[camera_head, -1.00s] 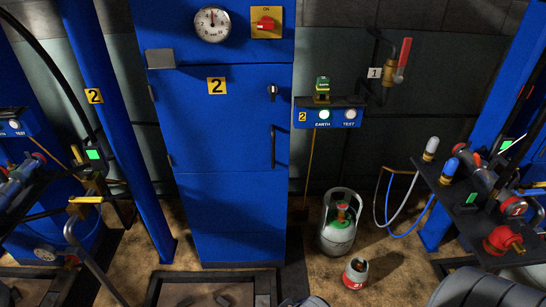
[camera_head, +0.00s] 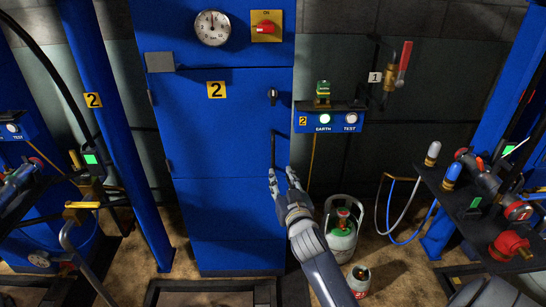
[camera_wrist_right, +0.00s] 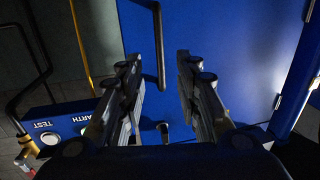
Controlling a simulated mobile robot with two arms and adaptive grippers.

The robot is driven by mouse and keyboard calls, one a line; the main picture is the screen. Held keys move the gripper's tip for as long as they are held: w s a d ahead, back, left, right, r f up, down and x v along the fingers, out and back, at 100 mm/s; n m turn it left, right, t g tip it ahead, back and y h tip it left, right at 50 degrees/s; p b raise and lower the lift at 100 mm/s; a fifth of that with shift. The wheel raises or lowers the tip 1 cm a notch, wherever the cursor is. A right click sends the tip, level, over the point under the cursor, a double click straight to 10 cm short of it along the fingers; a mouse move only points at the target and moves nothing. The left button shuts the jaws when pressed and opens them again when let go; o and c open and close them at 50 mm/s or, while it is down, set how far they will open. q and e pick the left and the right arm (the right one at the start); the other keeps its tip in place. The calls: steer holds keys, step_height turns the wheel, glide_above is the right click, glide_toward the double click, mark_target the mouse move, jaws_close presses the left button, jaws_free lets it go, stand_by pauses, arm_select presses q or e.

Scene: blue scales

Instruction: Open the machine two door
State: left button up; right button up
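The machine two door (camera_head: 220,130) is a tall blue panel marked with a yellow "2" label (camera_head: 217,90). It looks shut. A dark vertical bar handle (camera_head: 273,150) is on its right side, below a small black latch (camera_head: 272,96). My right gripper (camera_head: 282,172) is open at the lower end of the handle. In the right wrist view, the handle (camera_wrist_right: 160,45) shows between the two spread fingers (camera_wrist_right: 158,60), ahead of them; I cannot tell if they touch it. The door (camera_wrist_right: 230,60) fills the right of that view. My left gripper is not in view.
A small "EARTH/TEST" box (camera_head: 325,122) juts out right of the door. Gas cylinders (camera_head: 342,235) stand on the floor near my right arm. A cluttered dark shelf (camera_head: 460,205) is at the right. A blue post (camera_head: 110,120) stands left of the machine.

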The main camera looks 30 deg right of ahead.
mark_target(274, 157)
steer(key=x, duration=0.6)
steer(key=b+x, duration=0.1)
steer(key=x, duration=0.2)
steer(key=shift+w+d+r, duration=0.15)
steer(key=shift+w+r, duration=0.2)
steer(key=shift+w, duration=0.05)
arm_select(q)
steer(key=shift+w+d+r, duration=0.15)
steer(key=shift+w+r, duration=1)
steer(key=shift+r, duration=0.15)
arm_select(e)
steer(key=shift+w+d, duration=0.25)
steer(key=shift+w, duration=0.4)
steer(key=shift+c, duration=0.2)
jaws_close()
